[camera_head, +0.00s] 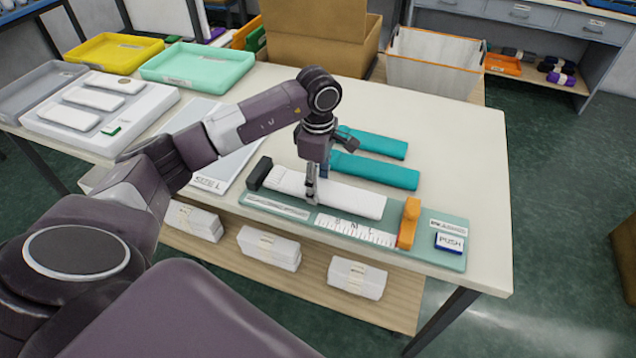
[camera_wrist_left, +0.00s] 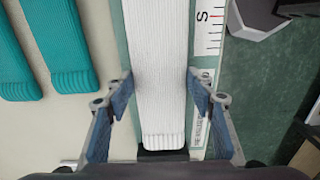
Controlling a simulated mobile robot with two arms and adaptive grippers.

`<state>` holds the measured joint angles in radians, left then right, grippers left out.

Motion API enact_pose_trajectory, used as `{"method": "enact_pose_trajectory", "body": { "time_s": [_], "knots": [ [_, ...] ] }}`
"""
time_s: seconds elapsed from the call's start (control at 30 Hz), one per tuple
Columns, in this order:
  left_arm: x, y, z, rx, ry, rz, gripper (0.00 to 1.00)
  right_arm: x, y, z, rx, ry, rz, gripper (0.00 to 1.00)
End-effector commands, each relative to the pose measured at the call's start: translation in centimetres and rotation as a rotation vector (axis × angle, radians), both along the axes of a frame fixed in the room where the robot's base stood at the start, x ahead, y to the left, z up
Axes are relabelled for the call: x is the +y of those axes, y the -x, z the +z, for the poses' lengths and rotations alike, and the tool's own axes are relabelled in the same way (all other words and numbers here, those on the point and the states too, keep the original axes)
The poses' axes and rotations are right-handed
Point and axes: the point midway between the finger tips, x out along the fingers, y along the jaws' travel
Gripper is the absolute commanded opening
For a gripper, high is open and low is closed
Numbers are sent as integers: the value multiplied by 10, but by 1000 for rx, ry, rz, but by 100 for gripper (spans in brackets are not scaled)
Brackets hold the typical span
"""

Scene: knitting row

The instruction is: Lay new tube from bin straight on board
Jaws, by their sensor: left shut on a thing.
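A white ribbed knitted tube (camera_head: 350,197) lies lengthwise on the green measuring board (camera_head: 451,262). It runs parallel to the ruler strip (camera_head: 355,231). Its left end is at the black end block (camera_head: 260,174), and its right end is close to the orange block (camera_head: 408,222). In the left wrist view the tube (camera_wrist_left: 157,60) looks straight, its near end by the black block (camera_wrist_left: 163,155). My right gripper is not in view.
Two teal tubes (camera_head: 374,171) (camera_head: 372,143) lie behind the board. A white tray with white pieces (camera_head: 100,103), yellow tray (camera_head: 115,50) and mint tray (camera_head: 198,65) stand at the left. A bin (camera_head: 434,62) stands beyond the table. The table's right side is clear.

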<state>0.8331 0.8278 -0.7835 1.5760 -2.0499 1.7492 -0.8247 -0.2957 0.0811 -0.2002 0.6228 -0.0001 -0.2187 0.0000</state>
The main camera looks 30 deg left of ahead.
Motion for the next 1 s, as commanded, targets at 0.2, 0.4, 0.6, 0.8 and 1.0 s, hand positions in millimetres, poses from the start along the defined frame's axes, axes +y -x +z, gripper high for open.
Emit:
{"method": "enact_pose_trajectory", "body": {
  "time_s": [0.2, 0.4, 0.6, 0.8, 1.0],
  "knots": [
    [0, 0, -9, -2, 0, 0, 33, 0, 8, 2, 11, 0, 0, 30],
    [0, 0, -13, -1, 0, 0, 33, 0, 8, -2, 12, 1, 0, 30],
    [0, 0, -12, -1, 0, 0, 67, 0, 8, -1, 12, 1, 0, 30],
    [0, 0, -12, 0, 0, 0, 67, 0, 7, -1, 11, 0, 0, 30],
    [0, -1, -3, -3, -1, 0, 67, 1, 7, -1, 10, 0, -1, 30]
  ]
}}
